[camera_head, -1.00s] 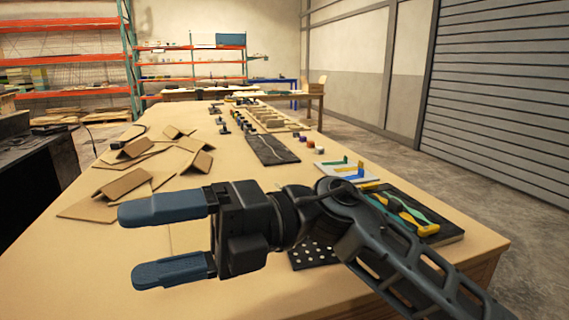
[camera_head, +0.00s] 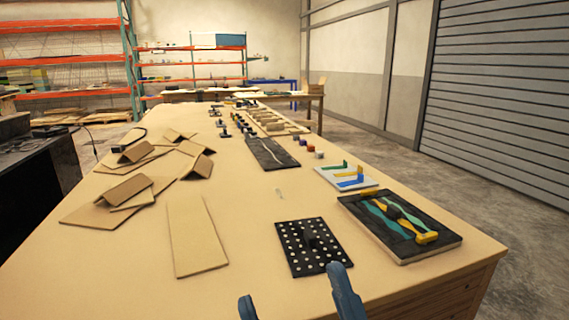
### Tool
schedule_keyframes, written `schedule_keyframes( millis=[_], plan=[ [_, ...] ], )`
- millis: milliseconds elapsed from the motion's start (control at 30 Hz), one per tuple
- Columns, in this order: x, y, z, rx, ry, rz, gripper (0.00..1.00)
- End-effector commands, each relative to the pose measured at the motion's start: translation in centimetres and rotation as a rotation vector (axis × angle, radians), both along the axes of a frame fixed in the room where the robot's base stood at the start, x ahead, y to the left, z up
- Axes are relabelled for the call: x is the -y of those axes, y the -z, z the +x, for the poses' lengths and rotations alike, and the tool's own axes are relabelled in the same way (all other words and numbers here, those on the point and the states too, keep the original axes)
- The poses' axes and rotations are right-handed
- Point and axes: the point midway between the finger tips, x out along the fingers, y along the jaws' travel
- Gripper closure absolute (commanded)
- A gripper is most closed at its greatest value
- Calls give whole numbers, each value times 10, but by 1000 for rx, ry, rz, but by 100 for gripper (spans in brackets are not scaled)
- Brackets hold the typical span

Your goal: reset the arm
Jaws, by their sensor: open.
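My gripper (camera_head: 296,291) shows only as two blue fingertips at the bottom edge of the head view. The fingers are apart with nothing visible between them. The rest of my gripper and arm is out of frame. The fingertips appear in front of the black panel with white dots (camera_head: 293,262), near the table's front edge. Whether they touch the table cannot be told.
The long wooden table (camera_head: 130,275) holds a flat board (camera_head: 193,238), folded brown pieces (camera_head: 125,191), a black tray with teal and yellow parts (camera_head: 440,247), a white plate with coloured pieces (camera_head: 330,177) and a dark panel (camera_head: 283,160). The left front is clear.

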Motion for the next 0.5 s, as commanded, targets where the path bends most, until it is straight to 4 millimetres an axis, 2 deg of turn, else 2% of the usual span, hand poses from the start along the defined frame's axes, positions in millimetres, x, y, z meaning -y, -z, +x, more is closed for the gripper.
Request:
schedule_keyframes(
  millis=[267,500],
  plan=[
    [57,68,-42,-358,127,90,26],
    [106,122,-98,-659,223,108,26]
  ],
)
